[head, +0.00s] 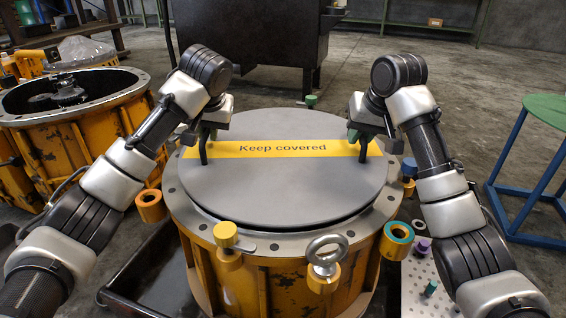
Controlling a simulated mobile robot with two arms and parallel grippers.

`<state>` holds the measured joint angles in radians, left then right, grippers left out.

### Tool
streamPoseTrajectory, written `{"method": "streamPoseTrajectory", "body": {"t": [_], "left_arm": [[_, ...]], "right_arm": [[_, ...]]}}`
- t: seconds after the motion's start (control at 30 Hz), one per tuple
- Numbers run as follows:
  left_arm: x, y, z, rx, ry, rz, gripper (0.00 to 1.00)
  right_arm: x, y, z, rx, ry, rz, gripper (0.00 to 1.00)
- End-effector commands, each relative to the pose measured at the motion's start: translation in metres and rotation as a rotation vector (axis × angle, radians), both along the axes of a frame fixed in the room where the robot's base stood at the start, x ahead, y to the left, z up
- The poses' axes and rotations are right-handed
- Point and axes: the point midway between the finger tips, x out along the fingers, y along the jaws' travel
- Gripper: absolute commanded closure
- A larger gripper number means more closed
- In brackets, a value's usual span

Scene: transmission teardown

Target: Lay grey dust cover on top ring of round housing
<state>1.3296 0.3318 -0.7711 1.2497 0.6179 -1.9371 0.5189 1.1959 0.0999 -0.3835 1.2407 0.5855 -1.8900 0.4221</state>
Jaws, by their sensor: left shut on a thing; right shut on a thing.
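The grey dust cover (285,190) is a round disc with a yellow band reading "Keep covered". It lies over the opening of the round orange housing (240,285), just inside the bolt-holed top ring (190,212). A dark gap shows between the cover's front edge and the ring, so I cannot tell whether it touches the ring. My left gripper (203,158) is shut on a dark handle at the left end of the band. My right gripper (364,156) is shut on a similar handle at the right end. The cover looks about level.
A yellow knob clamp (226,236) and a metal eye bolt (327,252) stand at the ring's front. An open orange housing (75,105) with gears is at left. A green-topped stool (548,108) stands at right. A perforated plate (425,285) lies at lower right.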

Motion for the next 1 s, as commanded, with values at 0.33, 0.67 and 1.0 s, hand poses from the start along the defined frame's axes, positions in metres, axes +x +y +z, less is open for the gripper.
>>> {"method": "streamPoseTrajectory", "body": {"t": [0.33, 0.67, 1.0], "left_arm": [[0.000, 0.001, -0.009, 0.001, 0.001, 0.003, 0.60], [-0.001, -0.001, -0.005, 0.000, -0.001, 0.000, 0.60], [-0.021, -0.011, 0.049, 0.005, -0.007, 0.003, 0.60]], "right_arm": [[0.000, -0.001, -0.009, -0.001, 0.000, -0.003, 0.60], [0.000, 0.000, -0.009, -0.001, 0.000, -0.001, 0.60], [0.000, 0.000, -0.009, 0.000, 0.000, 0.000, 0.60]]}}
